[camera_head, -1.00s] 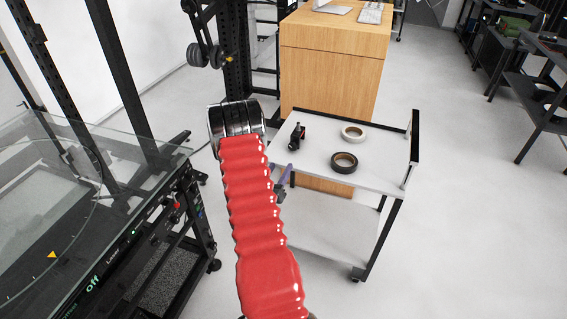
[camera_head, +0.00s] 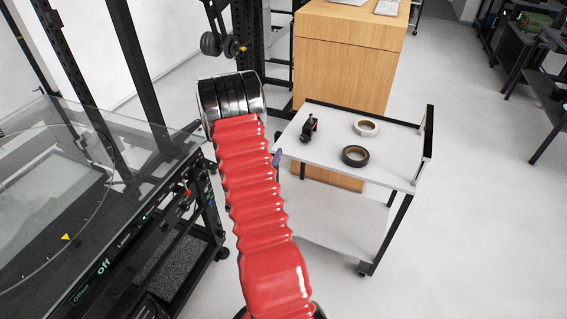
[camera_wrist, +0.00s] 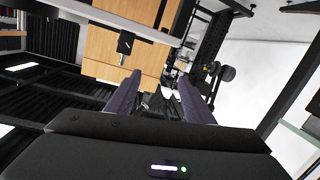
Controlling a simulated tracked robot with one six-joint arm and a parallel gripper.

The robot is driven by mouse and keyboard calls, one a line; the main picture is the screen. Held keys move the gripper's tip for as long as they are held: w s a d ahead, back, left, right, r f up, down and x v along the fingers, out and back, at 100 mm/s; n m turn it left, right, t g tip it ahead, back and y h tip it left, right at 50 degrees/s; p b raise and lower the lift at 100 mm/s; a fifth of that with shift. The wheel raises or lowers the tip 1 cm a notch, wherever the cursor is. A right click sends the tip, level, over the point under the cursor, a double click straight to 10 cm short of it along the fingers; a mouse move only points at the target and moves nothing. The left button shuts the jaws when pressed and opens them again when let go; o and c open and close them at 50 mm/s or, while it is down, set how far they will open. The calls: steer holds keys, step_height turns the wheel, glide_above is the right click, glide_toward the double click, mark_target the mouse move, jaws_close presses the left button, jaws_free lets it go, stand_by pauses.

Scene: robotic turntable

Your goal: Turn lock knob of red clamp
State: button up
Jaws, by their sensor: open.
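My gripper (camera_wrist: 159,98) shows in the wrist view as two purple fingers set wide apart, with nothing held between them. In the head view my red-sleeved arm hides most of it; only a bit of a purple finger (camera_head: 277,158) shows beside the sleeve. A small red part (camera_head: 186,193) sits on the edge of the turntable frame at left in the head view; it is too small to tell whether it is the red clamp. No lock knob can be made out. My gripper is apart from that red part.
A white cart (camera_head: 390,167) holds a small black device (camera_head: 309,128), a white tape roll (camera_head: 366,127) and a black tape roll (camera_head: 355,156). A wooden cabinet (camera_head: 345,65) stands behind. The glass-covered turntable (camera_head: 75,190) is at left.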

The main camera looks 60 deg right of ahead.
steer(key=w+a+r+n+t+y, duration=0.3)
steer(key=w+a+r+t+y, duration=0.25)
steer(key=w+a+r, duration=0.65)
steer(key=w+a+r+n+y, duration=0.1)
steer(key=a+r+n+y, duration=0.15)
steer(key=a, duration=0.65)
steer(key=w+a+r+n+y, duration=0.1)
steer(key=w+a+r+y, duration=0.15)
steer(key=a, duration=0.55)
steer(key=s+a+r+n+y, duration=0.1)
steer(key=s+a+r+y, duration=0.1)
steer(key=a, duration=0.3)
steer(key=s+a+r+n+y, duration=0.1)
steer(key=s+a+r, duration=0.15)
steer(key=a, duration=0.25)
steer(key=s+a+r+n+g+y, duration=0.1)
steer(key=s+a+n+g, duration=0.1)
steer(key=s+a, duration=0.4)
steer(key=s+a+r+n+g+y, duration=0.1)
steer(key=s+a, duration=0.6)
steer(key=s, duration=0.9)
steer(key=shift+r+n+g, duration=0.5)
steer(key=shift+n+g, duration=0.05)
steer(key=shift+n, duration=0.1)
steer(key=shift+y, duration=0.25)
